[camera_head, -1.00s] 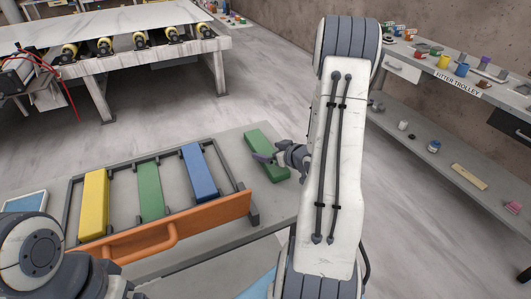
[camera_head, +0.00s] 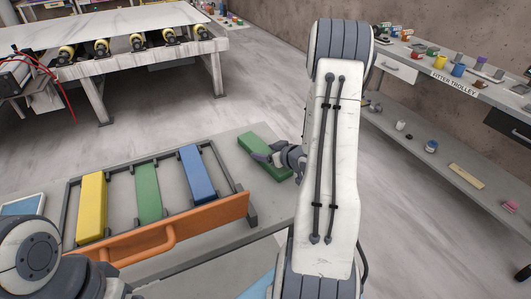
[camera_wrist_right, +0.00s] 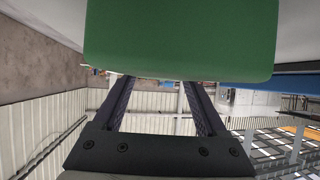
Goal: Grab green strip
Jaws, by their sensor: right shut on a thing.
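A green strip (camera_head: 259,150) is at the right end of the grey bench, to the right of the rack. My right gripper (camera_head: 264,157) is shut on it, coming from the right. In the right wrist view the green strip (camera_wrist_right: 180,38) fills the top, with the two fingers of my right gripper (camera_wrist_right: 158,82) reaching to it. I cannot tell whether the strip touches the bench. Another green strip (camera_head: 149,192) lies in the rack between a yellow strip (camera_head: 91,205) and a blue strip (camera_head: 198,173). Part of my left arm shows at lower left; its fingers are not visible.
The dark rack (camera_head: 66,207) has an orange front bar with a handle (camera_head: 190,217). A roller table (camera_head: 150,20) stands behind, and the fitter trolley (camera_head: 430,68) with small items is at right. Open floor lies between them.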

